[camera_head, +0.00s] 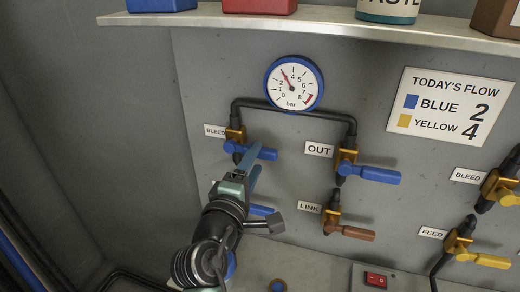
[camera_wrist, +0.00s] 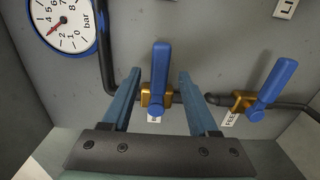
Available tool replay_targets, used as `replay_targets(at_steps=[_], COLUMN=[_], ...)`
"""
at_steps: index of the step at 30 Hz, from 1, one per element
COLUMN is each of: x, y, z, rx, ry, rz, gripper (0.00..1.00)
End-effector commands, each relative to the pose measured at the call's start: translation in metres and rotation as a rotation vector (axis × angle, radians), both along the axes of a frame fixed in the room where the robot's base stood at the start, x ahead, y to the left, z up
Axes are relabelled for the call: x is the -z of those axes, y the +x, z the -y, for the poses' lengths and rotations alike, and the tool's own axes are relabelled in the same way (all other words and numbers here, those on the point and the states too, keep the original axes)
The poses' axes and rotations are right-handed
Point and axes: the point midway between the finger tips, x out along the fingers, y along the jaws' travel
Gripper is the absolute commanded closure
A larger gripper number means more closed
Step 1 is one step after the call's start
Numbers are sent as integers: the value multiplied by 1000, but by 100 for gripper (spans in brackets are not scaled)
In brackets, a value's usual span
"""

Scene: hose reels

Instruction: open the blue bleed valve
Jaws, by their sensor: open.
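My gripper (camera_head: 256,158) is open and reaches up to this lever from below. In the wrist view my gripper (camera_wrist: 160,73) has one finger on each side of the lever, with gaps. I cannot tell whether the fingertips reach its depth. My fingers hide part of it in the head view.
A blue feed lever (camera_wrist: 276,84) is close beside my gripper, partly hidden behind it in the head view (camera_head: 261,210). The OUT valve (camera_head: 375,174) and LINK valve (camera_head: 352,233) are to the right. A gauge (camera_head: 294,84) and shelf edge (camera_head: 330,24) are above.

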Motion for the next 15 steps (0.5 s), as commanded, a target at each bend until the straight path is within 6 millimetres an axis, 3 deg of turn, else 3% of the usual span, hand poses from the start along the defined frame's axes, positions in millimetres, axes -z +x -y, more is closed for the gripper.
replay_targets(at_steps=[6, 15], x=[-1, 0], y=[27, 37], z=[9, 12], rx=[0, 0], ry=[1, 2], rz=[1, 1], gripper=[40, 40])
